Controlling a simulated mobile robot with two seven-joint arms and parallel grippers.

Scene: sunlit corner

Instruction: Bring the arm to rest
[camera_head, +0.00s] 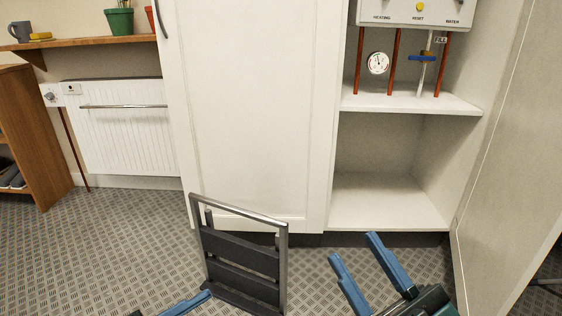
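My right gripper (362,270) is at the lower right, in front of the open cupboard. Its two blue fingers are spread apart with nothing between them. Of my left gripper, a blue finger (186,304) shows at the bottom edge, left of the dark slatted frame. The rest of it is cut off by the picture edge, so its opening cannot be seen. Neither gripper visibly holds anything.
A metal frame with dark slats (243,262) stands between my grippers. The white cupboard (408,214) is open, with its door (515,190) swung out at right. Inside are a gauge (378,63) and a blue-handled valve (423,58). A radiator (125,130) is at left.

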